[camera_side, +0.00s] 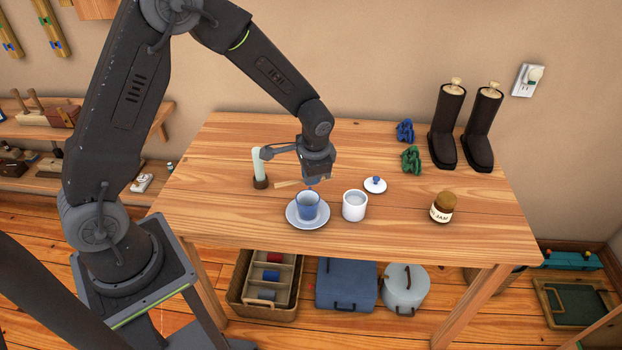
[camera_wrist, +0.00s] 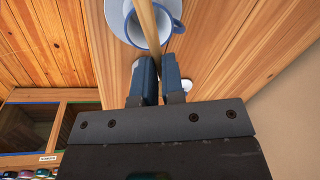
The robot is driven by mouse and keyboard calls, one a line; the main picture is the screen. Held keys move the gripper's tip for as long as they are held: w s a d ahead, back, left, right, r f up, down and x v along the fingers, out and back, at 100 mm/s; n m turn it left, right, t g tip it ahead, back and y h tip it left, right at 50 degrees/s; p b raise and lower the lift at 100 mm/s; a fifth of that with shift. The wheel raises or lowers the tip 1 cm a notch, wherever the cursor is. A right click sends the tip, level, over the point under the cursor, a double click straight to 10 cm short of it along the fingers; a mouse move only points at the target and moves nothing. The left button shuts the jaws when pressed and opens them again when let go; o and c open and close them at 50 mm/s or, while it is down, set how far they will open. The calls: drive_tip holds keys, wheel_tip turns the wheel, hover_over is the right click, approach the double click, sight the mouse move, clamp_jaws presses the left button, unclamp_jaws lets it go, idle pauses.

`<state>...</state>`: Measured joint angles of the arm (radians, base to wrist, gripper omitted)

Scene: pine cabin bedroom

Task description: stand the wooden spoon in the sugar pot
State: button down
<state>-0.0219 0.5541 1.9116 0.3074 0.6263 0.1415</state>
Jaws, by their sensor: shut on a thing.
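My gripper (camera_side: 312,182) hangs over the table behind the blue cup, shut on the wooden spoon (camera_side: 287,184). The spoon shows as a pale strip pointing left from the jaws, roughly level. In the wrist view the spoon (camera_wrist: 148,22) runs from between the jaws (camera_wrist: 158,62) across the view of the cup. A white pot (camera_side: 354,206), apparently the sugar pot, stands open and upright right of the cup. Its apparent lid (camera_side: 375,184), white with a blue knob, lies behind it to the right. The spoon's far end is cut off in the wrist view.
The blue cup (camera_side: 307,207) stands on a saucer (camera_side: 293,220) just left of the pot. The front right tabletop is clear.

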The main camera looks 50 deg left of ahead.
drive_tip(key=s+n, duration=0.3)
drive_tip(key=n, duration=0.1)
drive_tip(key=shift+s+a+r+g, duration=0.15)
drive_tip(key=shift+s+a+g, duration=0.15)
drive_tip(key=shift+a+g, duration=0.1)
drive_tip(key=w+m, duration=0.2)
drive_tip(key=w, duration=0.1)
drive_tip(key=w+d+m+t, duration=0.1)
drive_tip(key=w+m, duration=0.1)
drive_tip(key=m, duration=0.1)
drive_tip(key=w+m, duration=0.3)
drive_tip(key=shift+w+d+f+t, duration=0.3)
drive_tip(key=shift+w+d+f, duration=0.05)
drive_tip(key=w+d+m+h, duration=0.1)
drive_tip(key=w+m+h, duration=0.1)
drive_tip(key=w+m, duration=0.6)
drive_tip(key=m, duration=0.2)
hover_over(394, 215)
drive_tip(key=shift+t, duration=0.3)
drive_tip(key=f, duration=0.7)
drive_tip(key=shift+s+f, duration=0.15)
drive_tip(key=shift+s, duration=0.2)
drive_tip(key=shift+f, duration=2)
drive_tip(key=shift+f, duration=0.15)
drive_tip(key=c, duration=1.2)
unclamp_jaws()
drive_tip(key=shift+c, duration=0.2)
